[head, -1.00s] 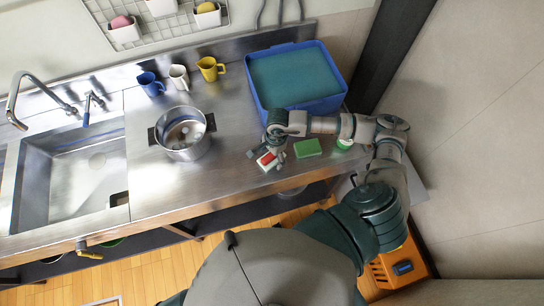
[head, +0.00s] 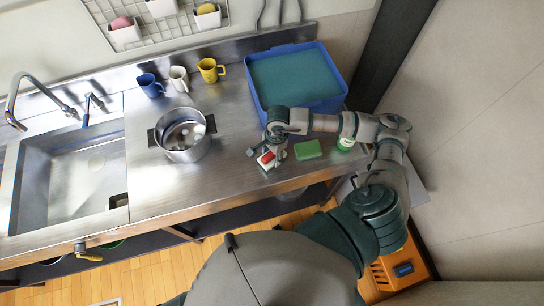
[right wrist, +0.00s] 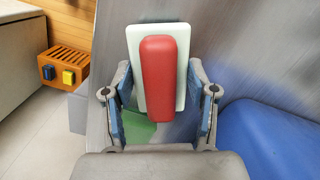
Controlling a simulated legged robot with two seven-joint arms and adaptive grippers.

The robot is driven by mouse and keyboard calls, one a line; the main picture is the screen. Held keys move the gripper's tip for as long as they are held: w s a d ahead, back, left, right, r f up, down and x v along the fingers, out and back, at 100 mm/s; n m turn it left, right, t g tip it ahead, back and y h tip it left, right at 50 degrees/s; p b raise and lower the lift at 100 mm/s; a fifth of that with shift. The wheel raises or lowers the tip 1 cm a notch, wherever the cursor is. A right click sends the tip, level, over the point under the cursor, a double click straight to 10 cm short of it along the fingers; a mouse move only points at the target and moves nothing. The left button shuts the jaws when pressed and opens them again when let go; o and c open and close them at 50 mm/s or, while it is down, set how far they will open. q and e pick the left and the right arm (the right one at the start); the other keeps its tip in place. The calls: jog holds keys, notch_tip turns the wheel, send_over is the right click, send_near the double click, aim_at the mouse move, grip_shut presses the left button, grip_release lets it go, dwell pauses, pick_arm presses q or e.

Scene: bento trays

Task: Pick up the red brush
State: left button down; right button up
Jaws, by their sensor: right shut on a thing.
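The red brush (head: 266,159) has a red handle on a pale white base and is at the front part of the steel counter, left of the green sponge. My right gripper (head: 269,154) reaches down over it and is shut on it. In the right wrist view the red brush (right wrist: 158,75) sits between the two blue-padded fingers of my right gripper (right wrist: 160,88), red handle facing the camera. I cannot tell whether its underside touches the counter. My left gripper is not in view.
A green sponge (head: 308,150) lies just right of the brush. A blue bin (head: 258,101) stands behind. A steel pot (head: 184,153) is to the left, with blue (head: 149,85), white (head: 179,79) and yellow (head: 209,70) mugs behind it. The sink (head: 35,185) is far left.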

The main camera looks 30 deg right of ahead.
jog(key=shift+s+a+r, duration=0.25)
jog(key=shift+s+r, duration=0.2)
jog(key=shift+r, duration=0.35)
jog(key=s+a+r, duration=0.1)
jog(key=s+a, duration=0.7)
jog(key=s, duration=0.5)
jog(key=shift+r, duration=0.3)
jog(key=o, duration=0.8)
jog(key=shift+w+d, duration=0.1)
jog(key=c, duration=0.5)
